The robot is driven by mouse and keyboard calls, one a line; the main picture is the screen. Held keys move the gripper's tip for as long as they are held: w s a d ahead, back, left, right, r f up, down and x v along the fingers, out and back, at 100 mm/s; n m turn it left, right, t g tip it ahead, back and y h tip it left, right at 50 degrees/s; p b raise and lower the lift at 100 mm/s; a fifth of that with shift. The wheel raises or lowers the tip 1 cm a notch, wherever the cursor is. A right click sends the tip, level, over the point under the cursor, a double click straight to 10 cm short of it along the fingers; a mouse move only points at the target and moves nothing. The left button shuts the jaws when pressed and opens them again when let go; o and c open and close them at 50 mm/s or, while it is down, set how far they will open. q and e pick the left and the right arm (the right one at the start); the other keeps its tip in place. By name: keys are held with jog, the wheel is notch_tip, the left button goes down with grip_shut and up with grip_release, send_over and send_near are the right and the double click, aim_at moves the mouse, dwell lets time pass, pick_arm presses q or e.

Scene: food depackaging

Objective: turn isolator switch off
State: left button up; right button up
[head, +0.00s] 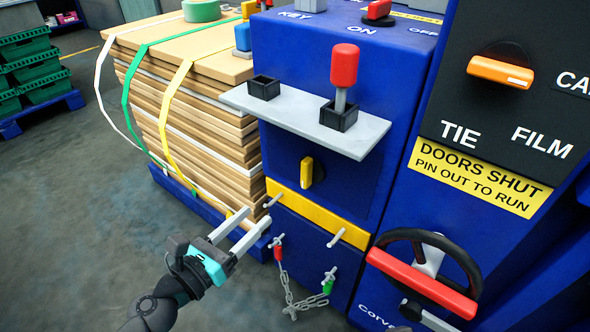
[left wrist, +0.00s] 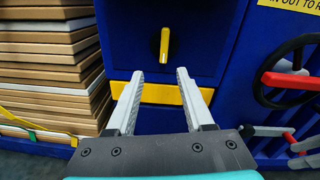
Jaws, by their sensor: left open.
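A red rotary switch (head: 377,10) sits on top of the blue cabinet, between the printed words ON and OFF, cut by the top edge of the head view. A yellow handle (head: 306,172) on a black disc stands upright on the cabinet's front; it also shows in the left wrist view (left wrist: 164,46). My left gripper (head: 238,228) is open and empty, low in front of the cabinet, apart from both; its fingers (left wrist: 157,80) point toward the front below the yellow handle. Grey bars by the handwheel may be my right gripper; I cannot tell.
A grey shelf (head: 270,115) with a red-topped lever (head: 343,75) juts out above the yellow handle. A yellow bar (head: 318,216) with pins and a hanging chain (head: 290,298) are below. Strapped cardboard (head: 190,130) stands left, a handwheel (head: 425,282) right.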

pick_arm(q)
jog(key=r+m+h, duration=0.1)
jog(key=m, duration=0.1)
send_near(303, 170)
jog(key=x, duration=0.8)
jog(key=shift+w+d, duration=0.15)
jog(key=shift+w, duration=0.05)
jog(key=shift+w+d+b, duration=0.25)
jog(key=shift+w+b, duration=0.1)
pick_arm(e)
jog(key=shift+w+a+r, duration=0.1)
jog(key=shift+w+r, duration=0.1)
jog(key=shift+r, duration=0.35)
jog(key=shift+w+r, duration=0.2)
jog(key=shift+r, duration=0.3)
pick_arm(q)
grip_shut()
pick_arm(e)
jog(key=shift+f, duration=0.1)
